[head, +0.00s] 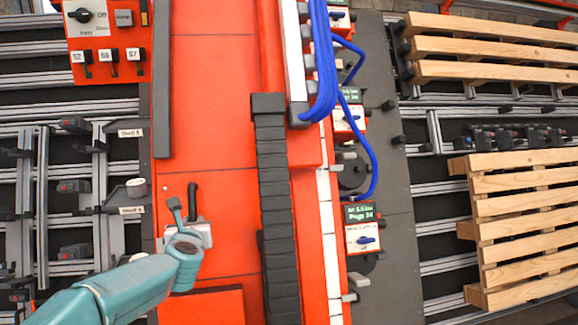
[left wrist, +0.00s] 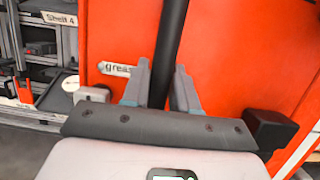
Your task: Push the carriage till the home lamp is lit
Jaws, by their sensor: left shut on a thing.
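My left gripper (head: 184,218) is over the red-orange machine panel (head: 215,130) in the head view. In the left wrist view its two grey fingers (left wrist: 162,88) are shut on a black bar (left wrist: 171,40), one finger on each side. The upper end of this black bar (head: 193,192) also shows in the head view; its lower part is hidden by the gripper. I cannot tell which part is the carriage. I cannot make out a home lamp in either view. My right gripper is not in view.
A red switch panel (head: 110,45) is at the top left. A black cable chain (head: 272,190) runs beside the gripper's right. Blue hoses (head: 324,60) and small display boxes (head: 362,238) lie beyond it. Wooden pallets (head: 520,215) are at the right, shelf rails (head: 42,200) at the left.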

